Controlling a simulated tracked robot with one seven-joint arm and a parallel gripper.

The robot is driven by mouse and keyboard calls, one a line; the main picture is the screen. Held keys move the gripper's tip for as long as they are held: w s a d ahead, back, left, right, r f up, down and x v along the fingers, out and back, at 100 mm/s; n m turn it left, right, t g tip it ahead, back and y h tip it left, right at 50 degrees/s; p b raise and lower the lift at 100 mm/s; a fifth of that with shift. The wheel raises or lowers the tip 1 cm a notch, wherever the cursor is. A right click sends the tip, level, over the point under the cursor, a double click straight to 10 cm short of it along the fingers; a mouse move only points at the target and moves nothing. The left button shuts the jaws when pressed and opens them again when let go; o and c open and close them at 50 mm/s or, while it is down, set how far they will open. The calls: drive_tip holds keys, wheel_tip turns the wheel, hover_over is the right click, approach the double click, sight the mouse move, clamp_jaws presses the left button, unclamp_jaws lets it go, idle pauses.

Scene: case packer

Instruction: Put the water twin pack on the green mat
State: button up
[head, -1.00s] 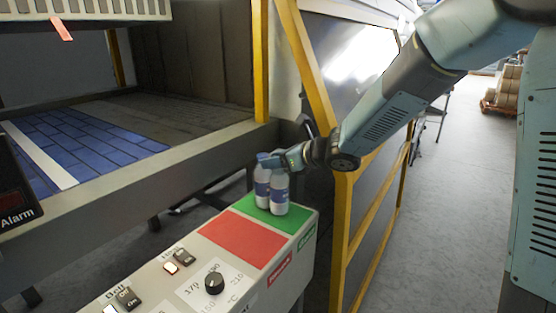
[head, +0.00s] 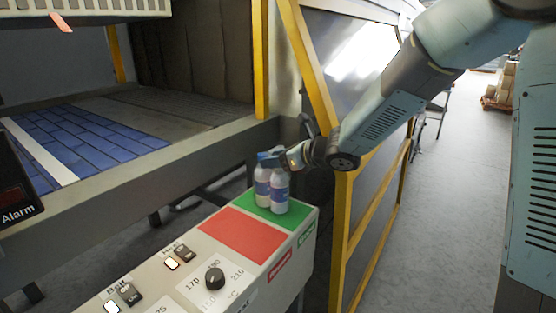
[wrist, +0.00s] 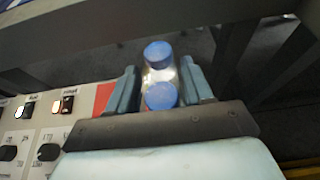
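The water twin pack (head: 279,193) is two small white bottles with blue caps and a blue-purple label, side by side and upright. It is over the green mat (head: 299,220) at the far end of the control panel; its base looks on or just above the mat, and I cannot tell which. My gripper (head: 270,160) is at the top of the pack, its fingers on either side. In the wrist view the two caps of the pack (wrist: 160,73) show between my gripper's fingers (wrist: 160,85), which look closed on the bottles. The green mat is hidden there.
A red mat (head: 246,235) lies on the panel beside the green one. Nearer are a dial (head: 214,279) and lit switches (head: 171,263). A conveyor with blue belt (head: 75,145) is at left. A yellow-framed guard (head: 342,230) stands close at right.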

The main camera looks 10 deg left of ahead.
drive_tip(key=o, duration=0.3)
drive_tip(key=shift+o, duration=0.2)
drive_tip(key=shift+d, duration=0.15)
drive_tip(key=v, duration=1.3)
drive_tip(key=shift+s+d, duration=0.2)
drive_tip(key=shift+s, duration=0.05)
drive_tip(key=shift+r, duration=0.15)
drive_tip(key=v, duration=0.8)
drive_tip(key=shift+r, duration=0.1)
idle(0.3)
